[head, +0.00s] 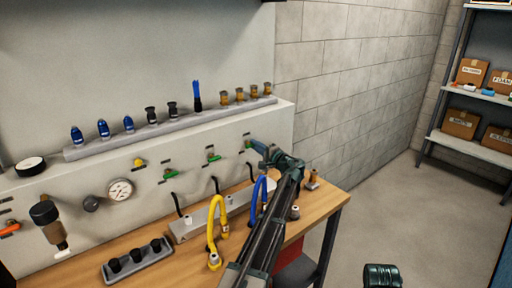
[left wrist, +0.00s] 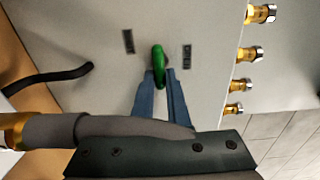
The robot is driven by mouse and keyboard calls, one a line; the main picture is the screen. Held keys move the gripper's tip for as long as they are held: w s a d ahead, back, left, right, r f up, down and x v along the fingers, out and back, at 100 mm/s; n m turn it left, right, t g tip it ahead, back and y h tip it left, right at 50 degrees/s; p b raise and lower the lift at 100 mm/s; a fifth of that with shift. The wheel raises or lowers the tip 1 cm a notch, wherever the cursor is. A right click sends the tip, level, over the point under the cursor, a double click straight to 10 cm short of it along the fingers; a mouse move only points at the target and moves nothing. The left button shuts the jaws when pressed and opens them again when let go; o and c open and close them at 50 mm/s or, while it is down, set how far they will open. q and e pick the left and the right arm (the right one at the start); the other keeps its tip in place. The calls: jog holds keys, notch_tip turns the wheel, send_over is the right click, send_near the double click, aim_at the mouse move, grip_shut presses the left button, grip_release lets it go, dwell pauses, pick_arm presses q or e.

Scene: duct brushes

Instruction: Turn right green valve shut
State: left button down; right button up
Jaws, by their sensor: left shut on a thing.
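The right green valve (left wrist: 158,56) is on the pale panel, and its handle lies between my left fingertips in the left wrist view. My left gripper (left wrist: 160,78) is shut on this handle, with both blue-grey fingers touching its sides. In the head view my left gripper (head: 256,145) reaches the panel at the right end of the row of green valves and mostly hides the right valve. A middle green valve (head: 214,157) and a left green valve (head: 170,175) show further left.
Amber fittings, blue and black nozzles and a blue brush (head: 197,95) stand on the ledge (head: 165,130) above. Below are black cables, a yellow hose (head: 213,225), a blue hose (head: 255,205) and a gauge (head: 120,190). A shelf with boxes (head: 460,123) stands far right.

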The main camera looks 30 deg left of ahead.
dwell(0.4)
pick_arm(q)
jog(key=c, duration=0.9)
grip_release()
jog(key=shift+o, duration=0.2)
jog(key=shift+d, duration=0.1)
jog(key=v, duration=1.3)
jog(key=shift+s+d, duration=0.2)
jog(key=shift+d, duration=0.15)
jog(key=shift+f, duration=0.1)
jog(key=s+d+f+g+h+p, duration=0.1)
jog(key=s+d+f+h, duration=0.4)
jog(key=s+d, duration=0.5)
jog(key=s+d+f+g+h+p, duration=0.2)
jog(key=s+d+f+h, duration=0.3)
jog(key=s+d, duration=0.4)
jog(key=s+d+f+g+h+p, duration=0.2)
jog(key=s+d+f+g+h, duration=0.2)
jog(key=s+d, duration=0.6)
jog(key=s+f+h, duration=0.1)
jog(key=s+f, duration=0.1)
jog(key=s, duration=0.3)
jog(key=shift+d+f+n, duration=0.3)
jog(key=shift+f, duration=0.1)
